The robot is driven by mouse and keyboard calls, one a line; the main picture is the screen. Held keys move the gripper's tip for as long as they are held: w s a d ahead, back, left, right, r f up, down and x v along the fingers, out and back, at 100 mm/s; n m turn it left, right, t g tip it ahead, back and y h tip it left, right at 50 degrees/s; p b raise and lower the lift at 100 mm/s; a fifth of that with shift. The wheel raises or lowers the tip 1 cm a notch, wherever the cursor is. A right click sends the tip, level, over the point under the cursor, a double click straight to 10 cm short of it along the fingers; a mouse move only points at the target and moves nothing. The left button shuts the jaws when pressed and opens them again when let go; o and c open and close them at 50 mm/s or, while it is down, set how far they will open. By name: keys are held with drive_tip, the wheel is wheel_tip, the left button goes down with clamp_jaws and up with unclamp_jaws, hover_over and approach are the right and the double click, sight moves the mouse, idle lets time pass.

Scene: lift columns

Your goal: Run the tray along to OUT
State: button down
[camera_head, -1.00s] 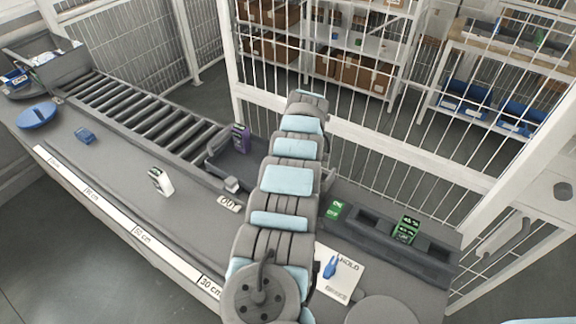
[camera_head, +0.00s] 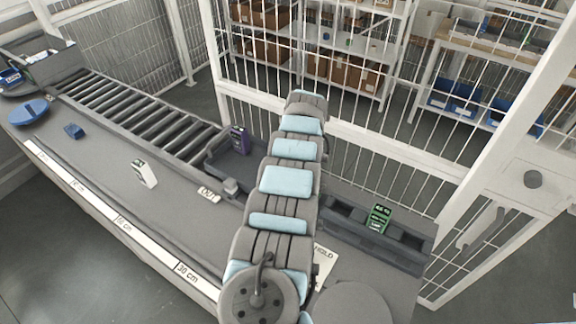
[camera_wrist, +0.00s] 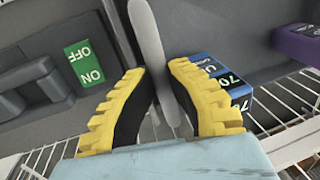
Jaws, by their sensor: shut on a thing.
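The dark grey tray (camera_head: 230,165) is by the near end of the roller conveyor, left of my arm, which hides its right part. A purple box (camera_head: 239,140) stands in it. In the wrist view my gripper (camera_wrist: 158,70) is shut on a pale grey upright bar (camera_wrist: 148,30), seemingly the tray's handle. The OUT label (camera_head: 209,195) lies on the bench, left of the tray's near grey block (camera_head: 231,187). In the head view my arm hides the gripper.
The roller conveyor (camera_head: 140,112) runs to the upper left. A white box (camera_head: 144,173) and a small blue block (camera_head: 74,131) sit on the bench. A green ON/OFF label (camera_wrist: 84,64) is left of my gripper.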

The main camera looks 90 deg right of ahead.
drive_tip(key=shift+s+f, duration=0.15)
drive_tip(key=shift+s, duration=0.05)
drive_tip(key=c, duration=1)
unclamp_jaws()
drive_tip(key=shift+s+a, duration=0.1)
drive_tip(key=shift+s, duration=0.05)
drive_tip(key=shift+r, duration=0.25)
drive_tip(key=r, duration=0.3)
drive_tip(key=s+r, duration=0.1)
drive_tip(key=r, duration=0.3)
drive_tip(key=a+r, duration=0.1)
drive_tip(key=r, duration=0.3)
drive_tip(key=shift+s+r, duration=0.2)
drive_tip(key=shift+s, duration=0.15)
